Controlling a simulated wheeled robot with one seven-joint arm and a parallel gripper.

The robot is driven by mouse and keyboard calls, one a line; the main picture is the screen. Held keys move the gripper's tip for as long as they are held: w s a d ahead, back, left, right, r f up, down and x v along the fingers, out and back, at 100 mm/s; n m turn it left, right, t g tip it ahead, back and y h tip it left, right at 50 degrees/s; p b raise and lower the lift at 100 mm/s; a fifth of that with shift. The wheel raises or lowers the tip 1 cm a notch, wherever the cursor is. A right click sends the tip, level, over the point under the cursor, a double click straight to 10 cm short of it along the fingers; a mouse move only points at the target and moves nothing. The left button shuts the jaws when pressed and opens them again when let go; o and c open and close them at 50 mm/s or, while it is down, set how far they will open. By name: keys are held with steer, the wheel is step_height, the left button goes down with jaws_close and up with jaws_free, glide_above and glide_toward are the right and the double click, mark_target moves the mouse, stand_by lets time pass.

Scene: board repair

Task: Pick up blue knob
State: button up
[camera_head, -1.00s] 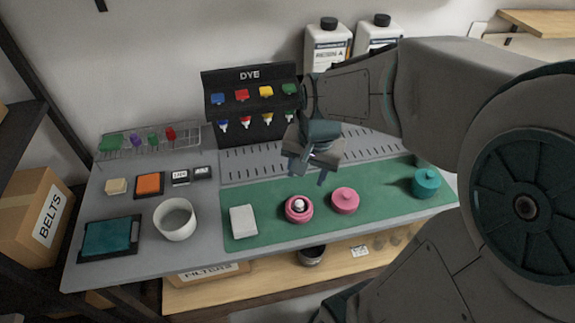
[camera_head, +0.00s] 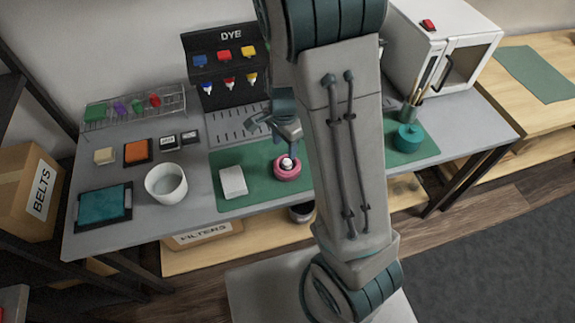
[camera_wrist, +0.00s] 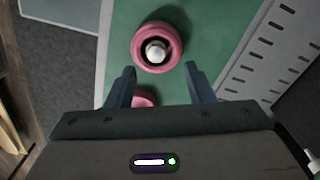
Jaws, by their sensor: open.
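I cannot single out a blue knob for certain. The bluest candidate is the blue piece (camera_head: 198,58) on the upper row of the black DYE rack; a teal round lidded pot (camera_head: 408,138) stands on the right of the green mat. My gripper (camera_head: 275,136) is open and empty above the mat, close to the pink round pot (camera_head: 287,168) with a white ball-like top. In the wrist view, that pink pot (camera_wrist: 140,55) lies beyond my fingertips (camera_wrist: 160,80). A second pink piece (camera_wrist: 143,98) shows between the fingers, partly hidden by my gripper.
A white block (camera_head: 232,182) and the green mat (camera_head: 222,158) lie left of the pink pot. A white cup (camera_head: 165,184) and teal pad (camera_head: 100,207) are further left. A white microwave (camera_head: 412,40) stands at back right. My arm hides the mat's middle.

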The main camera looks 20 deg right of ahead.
mark_target(287, 162)
steer(key=shift+s+d+f, duration=0.15)
steer(key=shift+f, duration=1.45)
steer(key=shift+s+d+f, duration=0.15)
steer(key=shift+f, duration=1.45)
